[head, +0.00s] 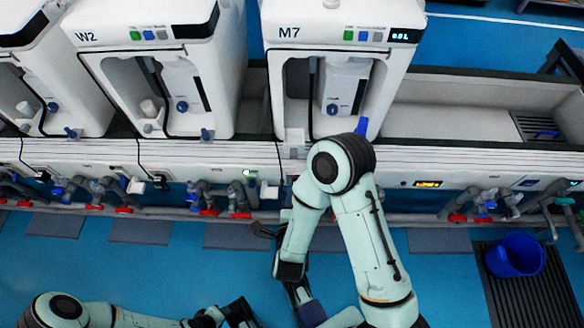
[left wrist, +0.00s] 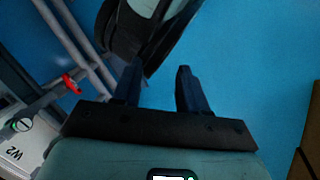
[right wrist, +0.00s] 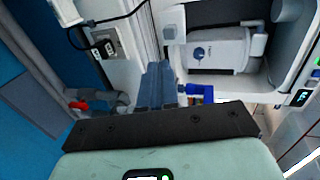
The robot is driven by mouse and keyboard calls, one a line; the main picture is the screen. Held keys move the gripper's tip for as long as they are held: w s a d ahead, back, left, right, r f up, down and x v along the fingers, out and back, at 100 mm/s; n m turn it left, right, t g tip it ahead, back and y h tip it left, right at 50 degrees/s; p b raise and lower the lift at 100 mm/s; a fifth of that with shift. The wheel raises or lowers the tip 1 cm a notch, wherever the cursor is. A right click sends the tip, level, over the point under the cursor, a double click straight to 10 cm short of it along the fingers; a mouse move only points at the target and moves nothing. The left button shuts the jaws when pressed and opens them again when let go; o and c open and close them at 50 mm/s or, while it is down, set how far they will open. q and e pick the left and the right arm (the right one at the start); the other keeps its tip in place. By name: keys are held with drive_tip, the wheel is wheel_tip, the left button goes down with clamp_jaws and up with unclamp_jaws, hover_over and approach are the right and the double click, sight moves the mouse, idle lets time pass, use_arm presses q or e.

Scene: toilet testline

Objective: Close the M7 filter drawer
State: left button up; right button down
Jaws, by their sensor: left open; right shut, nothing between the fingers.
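The white M7 machine (head: 289,33) stands at the upper middle in the head view. In its recess is a white unit with a round blue knob (head: 332,109); the same unit (right wrist: 215,50) shows in the right wrist view. A bright blue tab (head: 362,125) is at the recess's lower right. I cannot tell which part is the filter drawer or how far out it is. My right gripper (right wrist: 160,68) is shut and empty at the counter front, beside the blue tab (right wrist: 200,92); my arm mostly hides it in the head view. My left gripper (left wrist: 158,72) is open and empty, low over the floor.
The W2 machine (head: 86,37) stands left of M7. An open trough (head: 470,110) lies to the right. Pipes with red valves (head: 210,212) run below the counter. A blue bucket (head: 515,254) stands at the lower right. My right arm is close to my left gripper.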

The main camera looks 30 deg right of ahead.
drive_tip(key=b, duration=0.1)
approach(294, 141)
drive_tip(key=s+a, duration=0.1)
drive_tip(key=s, duration=0.1)
use_arm(q)
drive_tip(key=shift+w+a+f+t, duration=0.15)
drive_tip(key=shift+w+a+f, duration=0.1)
drive_tip(key=shift+w+f, duration=0.15)
drive_tip(key=shift+w+a+f+t, duration=0.15)
drive_tip(key=shift+w+a+f, duration=0.1)
drive_tip(key=shift+w, duration=0.25)
use_arm(e)
drive_tip(key=shift+w+d+f, duration=0.1)
drive_tip(key=shift+w+f, duration=0.2)
